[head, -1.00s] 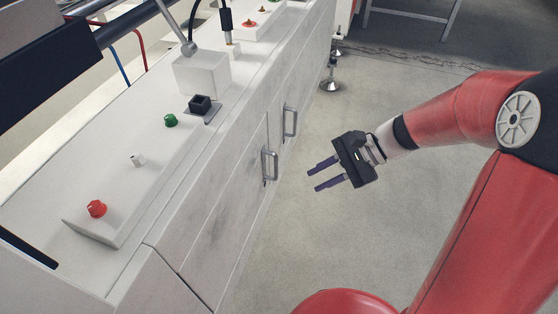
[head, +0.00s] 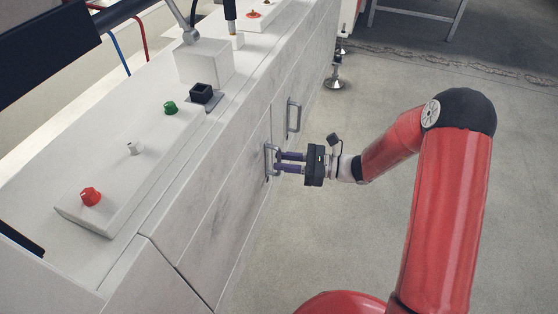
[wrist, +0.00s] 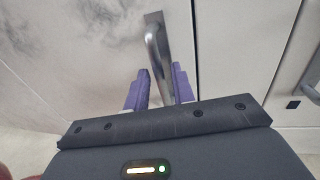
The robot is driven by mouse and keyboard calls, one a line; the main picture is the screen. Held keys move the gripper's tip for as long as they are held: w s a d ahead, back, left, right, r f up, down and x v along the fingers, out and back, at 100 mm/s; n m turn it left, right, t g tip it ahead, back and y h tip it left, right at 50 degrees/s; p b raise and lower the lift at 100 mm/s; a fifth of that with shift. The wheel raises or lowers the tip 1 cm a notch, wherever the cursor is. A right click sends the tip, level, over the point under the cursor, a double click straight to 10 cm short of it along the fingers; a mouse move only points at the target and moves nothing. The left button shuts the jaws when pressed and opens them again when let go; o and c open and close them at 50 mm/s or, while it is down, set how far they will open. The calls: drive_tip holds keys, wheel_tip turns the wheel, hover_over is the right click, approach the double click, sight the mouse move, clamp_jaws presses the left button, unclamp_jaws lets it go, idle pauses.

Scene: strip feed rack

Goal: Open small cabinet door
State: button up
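The white cabinet front (head: 222,225) has two closed doors, each with a grey metal bar handle near the seam between them. My gripper (head: 277,162) is at the nearer handle (head: 268,160) in the head view. In the wrist view, this handle (wrist: 157,45) stands upright on the left door (wrist: 90,50), beside the seam. The purple fingers (wrist: 163,82) are apart, one on each side of the handle's lower part, with gaps showing. The farther handle (head: 293,115) is on the other door and shows at the wrist view's right edge (wrist: 313,78).
The cabinet top carries a panel with a red knob (head: 91,197), a white knob (head: 134,148) and a green knob (head: 170,107). A levelling foot (head: 332,84) stands on the floor past the far door. The grey floor in front of the doors is clear.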

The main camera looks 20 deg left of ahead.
drive_tip(key=shift+s+a, duration=0.1)
drive_tip(key=shift+a, duration=0.8)
clamp_jaws()
drive_tip(key=shift+d, duration=0.1)
